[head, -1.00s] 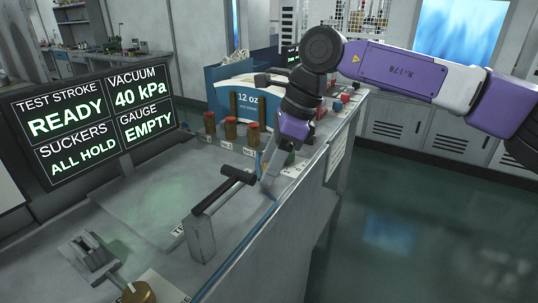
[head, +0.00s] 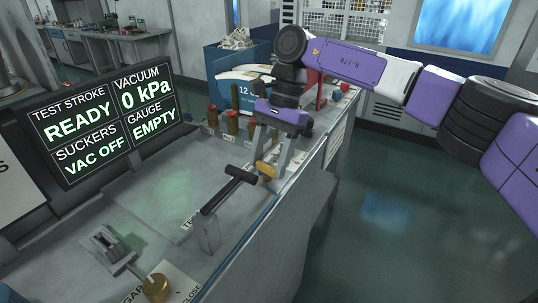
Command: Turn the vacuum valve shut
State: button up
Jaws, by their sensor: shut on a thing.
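My gripper (head: 267,168) points down at the back right of the bench. Its fingers are closed on a small yellow handle, which I take to be the vacuum valve (head: 265,170). The fingers partly hide the valve, so its exact angle is hard to tell. The dark display (head: 104,122) on the left reads VACUUM 0 kPa, SUCKERS VAC OFF, TEST STROKE READY and GAUGE EMPTY.
A brass knob (head: 156,288) and a metal fixture (head: 112,248) are at the near left. Several brown-capped posts (head: 232,122) stand behind. The bench middle is clear.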

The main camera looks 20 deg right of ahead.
jog(key=shift+n, duration=0.6)
jog(key=o, duration=1.4)
jog(key=shift+g, duration=0.3)
jog(key=shift+c, duration=0.2)
jog(key=shift+w+r, duration=0.1)
jog(key=v, duration=0.7)
jog(key=shift+r, duration=0.3)
